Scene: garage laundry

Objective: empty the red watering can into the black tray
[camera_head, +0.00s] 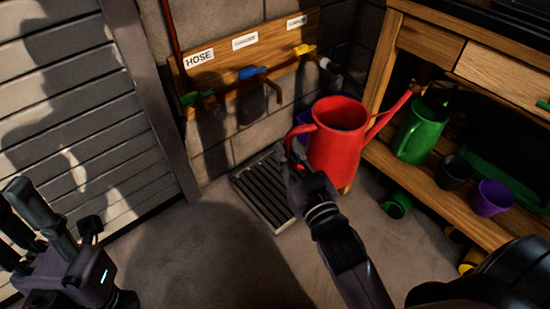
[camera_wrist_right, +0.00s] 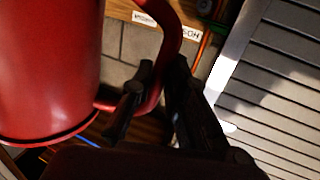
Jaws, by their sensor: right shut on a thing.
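The red watering can (camera_head: 338,140) is held up in front of the wall, roughly upright, with its spout to the right. It also fills the left of the right wrist view (camera_wrist_right: 45,70). My right gripper (camera_head: 290,158) is shut on the can's handle; the handle passes between its fingers in the wrist view (camera_wrist_right: 162,78). A dark slatted grate (camera_head: 262,197) in a grey frame lies on the floor below and left of the can. I cannot tell whether it is the black tray. My left gripper (camera_head: 35,212) is at lower left, open and empty.
A wooden bench with a low shelf (camera_head: 430,190) stands at right, holding a green watering can (camera_head: 421,130), a black pot (camera_head: 455,172) and a purple pot (camera_head: 492,198). Taps (camera_head: 252,73) project from the wall. A slatted shutter (camera_head: 75,110) is at left. The floor in front is clear.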

